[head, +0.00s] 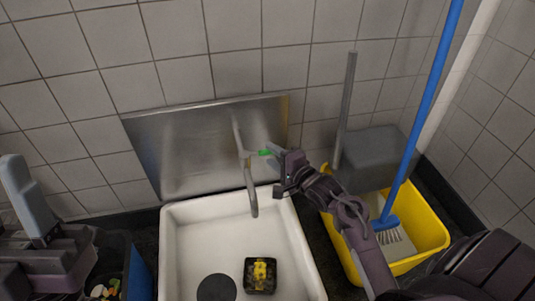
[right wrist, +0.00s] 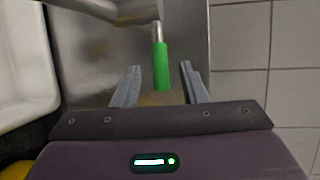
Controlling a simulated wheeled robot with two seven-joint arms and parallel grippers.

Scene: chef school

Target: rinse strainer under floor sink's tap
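The floor sink (head: 180,250) is a white basin against the wall. Its grey metal tap (head: 251,190) hangs over the basin and has a green handle (head: 264,153). A black square strainer-like piece (head: 249,285) with something yellow in it lies on the basin floor. No water stream shows. My right gripper (head: 272,158) is at the tap handle. In the right wrist view the green handle (right wrist: 161,66) stands between its two open fingers, with a gap on each side. My left gripper (head: 28,200) is at the left edge, with its fingertips not clearly shown.
A metal splash plate (head: 185,150) covers the wall behind the tap. A dark round drain (head: 216,289) is in the basin. A yellow bucket (head: 425,235) with a blue-handled brush (head: 415,130) stands right of the sink. A blue bin (head: 138,275) with scraps is at left.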

